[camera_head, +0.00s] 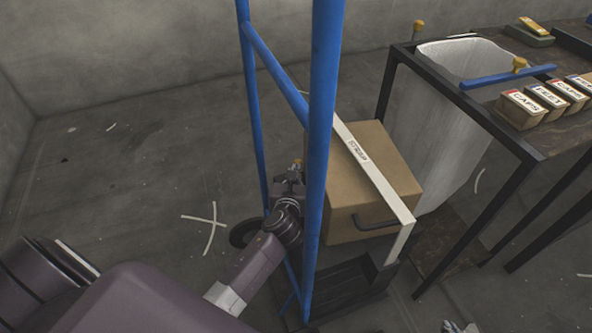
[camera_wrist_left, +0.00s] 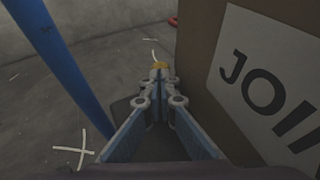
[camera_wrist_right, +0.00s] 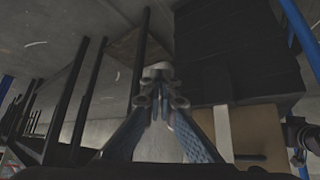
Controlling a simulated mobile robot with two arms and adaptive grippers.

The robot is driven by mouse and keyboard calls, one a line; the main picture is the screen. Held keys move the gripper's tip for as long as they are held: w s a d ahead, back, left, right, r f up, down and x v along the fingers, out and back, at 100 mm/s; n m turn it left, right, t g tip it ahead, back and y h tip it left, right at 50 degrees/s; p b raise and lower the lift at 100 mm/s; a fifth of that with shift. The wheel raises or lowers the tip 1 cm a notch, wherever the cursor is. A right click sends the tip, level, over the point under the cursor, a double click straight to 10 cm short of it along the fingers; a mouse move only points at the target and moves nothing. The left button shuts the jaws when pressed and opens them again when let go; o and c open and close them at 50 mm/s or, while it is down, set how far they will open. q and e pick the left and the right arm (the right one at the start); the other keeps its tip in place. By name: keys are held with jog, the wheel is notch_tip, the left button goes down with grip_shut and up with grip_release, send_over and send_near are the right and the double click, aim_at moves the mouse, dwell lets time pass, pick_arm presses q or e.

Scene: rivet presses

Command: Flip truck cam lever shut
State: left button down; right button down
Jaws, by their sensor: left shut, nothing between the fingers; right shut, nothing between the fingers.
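The blue-framed hand truck (camera_head: 322,110) stands upright with a brown cardboard box (camera_head: 390,175) on it. A white lettered strap (camera_head: 372,178) runs across the box. My left gripper (camera_head: 290,178) is beside the box, partly hidden by the blue uprights. In the left wrist view my left gripper (camera_wrist_left: 158,80) is shut and empty, with a small orange-yellow knob (camera_wrist_left: 160,65) just beyond its tips. I cannot tell whether the knob touches them or belongs to the cam lever. My right gripper (camera_wrist_right: 157,75) is shut and empty, low near the truck's dark base (camera_wrist_right: 240,50).
A dark-framed table (camera_head: 515,140) at the right holds several labelled boxes (camera_head: 522,107) and a blue bar with a yellow knob (camera_head: 508,75). Light strips lie on the floor; the floor left of the truck is mostly clear.

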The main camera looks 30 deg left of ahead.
pick_arm(q)
jog(key=shift+w+a+r+p, duration=0.15)
jog(key=shift+p, duration=0.35)
jog(key=shift+g, duration=0.3)
jog(key=shift+p, duration=0.4)
pick_arm(e)
jog(key=s+d+f+g, duration=0.1)
jog(key=s+g, duration=0.1)
jog(key=s, duration=0.2)
jog(key=s+d+f+g+h, duration=0.1)
jog(key=s+g, duration=0.1)
jog(key=s, duration=0.3)
jog(key=shift+d+f, duration=0.3)
jog(key=shift+d, duration=0.1)
